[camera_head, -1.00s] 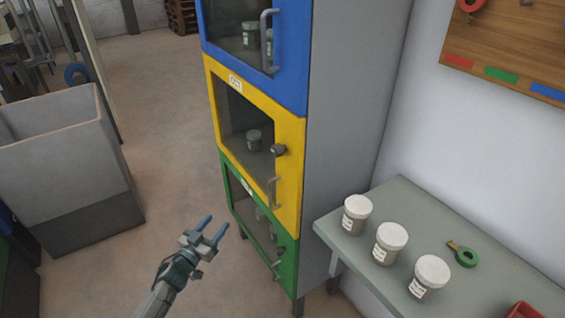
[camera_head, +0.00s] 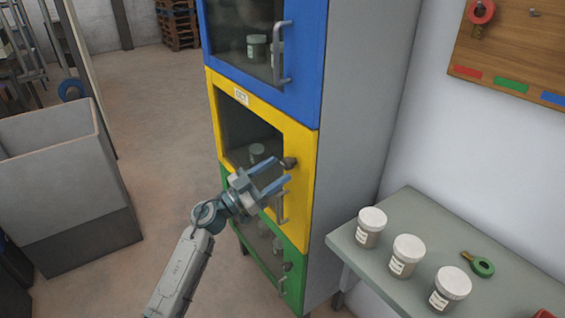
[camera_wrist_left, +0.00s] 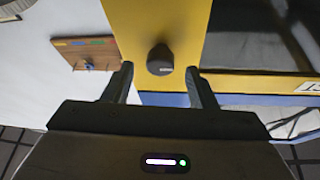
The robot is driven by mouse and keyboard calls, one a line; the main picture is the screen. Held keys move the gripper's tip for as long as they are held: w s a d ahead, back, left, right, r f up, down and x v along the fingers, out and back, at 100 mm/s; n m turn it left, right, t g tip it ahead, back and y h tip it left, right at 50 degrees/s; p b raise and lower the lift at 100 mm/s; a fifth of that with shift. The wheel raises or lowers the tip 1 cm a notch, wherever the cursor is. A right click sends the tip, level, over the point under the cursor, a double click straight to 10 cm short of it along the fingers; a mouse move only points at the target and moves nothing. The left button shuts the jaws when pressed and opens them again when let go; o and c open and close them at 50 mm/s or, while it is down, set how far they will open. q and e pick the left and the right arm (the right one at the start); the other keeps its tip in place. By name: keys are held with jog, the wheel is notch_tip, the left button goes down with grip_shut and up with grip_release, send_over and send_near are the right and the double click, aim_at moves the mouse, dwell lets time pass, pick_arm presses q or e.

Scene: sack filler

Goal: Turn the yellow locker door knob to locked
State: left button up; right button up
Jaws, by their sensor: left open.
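The yellow locker door (camera_head: 300,158) is the middle door of a tall locker, with a window, a small white label and a grey handle (camera_head: 281,206). Its dark round knob (camera_head: 289,163) sits on the right part of the yellow frame, above the handle. My left gripper (camera_head: 284,174) is open in front of the door, its blue-grey fingers pointing at the knob. In the left wrist view the knob (camera_wrist_left: 160,60) lies between and beyond the two fingertips, apart from both. Which way the knob is turned is hard to tell. My right gripper is not in view.
A blue door (camera_head: 310,60) is above and a green door (camera_head: 295,262) below, each with a handle. A grey bench (camera_head: 345,240) with several white-lidded jars and a green key stands at right. A grey bin (camera_head: 70,150) stands at left.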

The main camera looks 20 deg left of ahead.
aim_at(295, 156)
pick_arm(q)
jog(key=shift+x, duration=1.35)
jog(key=c, duration=1)
jog(key=shift+o, duration=0.2)
